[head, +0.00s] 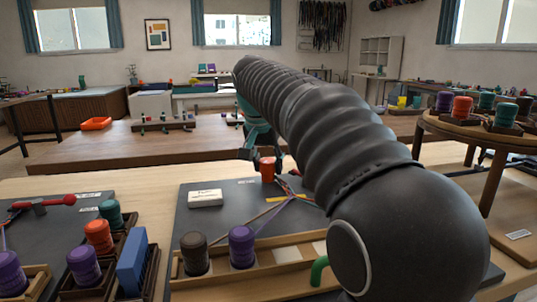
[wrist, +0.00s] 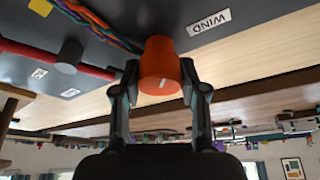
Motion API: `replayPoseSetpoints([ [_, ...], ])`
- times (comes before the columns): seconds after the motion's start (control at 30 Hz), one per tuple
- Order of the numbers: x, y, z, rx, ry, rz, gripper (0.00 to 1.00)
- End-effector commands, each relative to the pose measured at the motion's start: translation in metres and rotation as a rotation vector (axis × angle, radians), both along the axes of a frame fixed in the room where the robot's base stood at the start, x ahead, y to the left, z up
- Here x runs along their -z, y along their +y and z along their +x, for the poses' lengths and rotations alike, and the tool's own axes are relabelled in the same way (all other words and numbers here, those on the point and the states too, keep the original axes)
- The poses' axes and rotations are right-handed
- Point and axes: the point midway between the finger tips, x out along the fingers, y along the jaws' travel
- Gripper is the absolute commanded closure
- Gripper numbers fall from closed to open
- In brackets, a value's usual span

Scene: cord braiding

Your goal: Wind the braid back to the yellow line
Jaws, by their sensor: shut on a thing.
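My gripper (wrist: 160,85) is shut on an orange cylindrical knob (wrist: 160,58), one finger on each side. The knob also shows in the head view (head: 267,168), at the far edge of the dark board. A red bar (wrist: 95,70) with a grey round hub runs left from near the knob. The multicoloured braid (wrist: 103,28) lies on the board close to the knob; its strands show in the head view (head: 286,188). A yellow mark (wrist: 40,6) sits at the top left of the wrist view. My arm hides much of the board's right side.
A "WIND" label (wrist: 208,25) lies beside the knob. A brown bobbin (head: 194,255) and a purple bobbin (head: 242,247) stand in a wooden rack at the front. A white labelled block (head: 205,198) lies on the board. A round stand (head: 470,130) with bobbins is at right.

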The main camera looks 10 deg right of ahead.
Motion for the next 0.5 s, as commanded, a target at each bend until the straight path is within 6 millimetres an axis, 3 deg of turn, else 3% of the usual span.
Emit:
replayPoseSetpoints([
  [0.5, -0.0022, 0.0002, 0.0003, 0.384, -0.001, -0.001, 0.92],
])
